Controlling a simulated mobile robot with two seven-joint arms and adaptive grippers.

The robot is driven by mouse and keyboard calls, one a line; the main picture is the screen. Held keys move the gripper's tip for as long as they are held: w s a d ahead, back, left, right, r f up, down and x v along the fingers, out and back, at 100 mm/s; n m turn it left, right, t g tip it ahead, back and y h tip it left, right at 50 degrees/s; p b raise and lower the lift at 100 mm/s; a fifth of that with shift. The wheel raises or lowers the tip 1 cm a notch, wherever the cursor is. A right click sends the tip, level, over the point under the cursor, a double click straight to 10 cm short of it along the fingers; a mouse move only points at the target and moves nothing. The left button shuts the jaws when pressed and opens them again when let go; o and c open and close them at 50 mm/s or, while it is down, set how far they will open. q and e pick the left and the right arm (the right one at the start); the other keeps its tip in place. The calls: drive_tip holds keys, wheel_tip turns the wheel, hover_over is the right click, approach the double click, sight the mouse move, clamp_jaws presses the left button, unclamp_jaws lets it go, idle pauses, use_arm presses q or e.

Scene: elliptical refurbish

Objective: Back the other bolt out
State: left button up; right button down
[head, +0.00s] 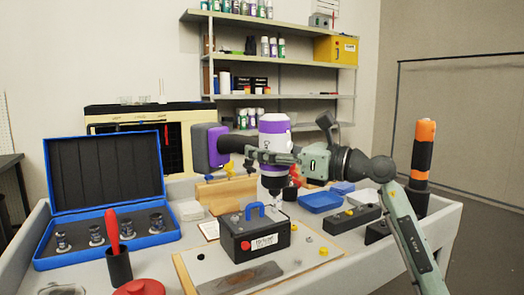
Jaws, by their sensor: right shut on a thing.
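My right gripper (258,153) is shut on the handle of a purple and white power drill (275,128). Its arm comes in from the lower right. The drill stands upright with its chuck downward and its grey and purple battery end to the left. Its tip (278,204) is just behind and right of the black box (256,245) with a blue handle, and I cannot tell whether it touches anything. The box sits on a light board (312,255). Small yellow and dark pieces lie on the board, too small to identify as bolts. My left gripper is out of view.
An open blue case (105,172) with several metal bits stands left. A red-handled tool in a black cup (119,267) and a red lid (138,287) are in front of it. A blue tray (320,202), black blocks (353,219) and an orange-black cylinder (421,155) are right.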

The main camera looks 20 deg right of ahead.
drive_tip(key=shift+r+p, duration=3.5)
drive_tip(key=shift+r, duration=1.25)
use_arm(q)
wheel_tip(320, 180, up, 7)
use_arm(e)
drive_tip(key=shift+d+r+b, duration=0.1)
drive_tip(key=shift+r+b, duration=0.3)
drive_tip(key=shift+b, duration=0.25)
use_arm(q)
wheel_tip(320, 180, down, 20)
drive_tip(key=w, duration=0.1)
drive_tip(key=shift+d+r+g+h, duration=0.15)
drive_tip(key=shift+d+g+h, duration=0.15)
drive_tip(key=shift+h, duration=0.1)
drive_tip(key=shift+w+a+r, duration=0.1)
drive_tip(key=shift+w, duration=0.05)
use_arm(e)
drive_tip(key=shift+f, duration=0.15)
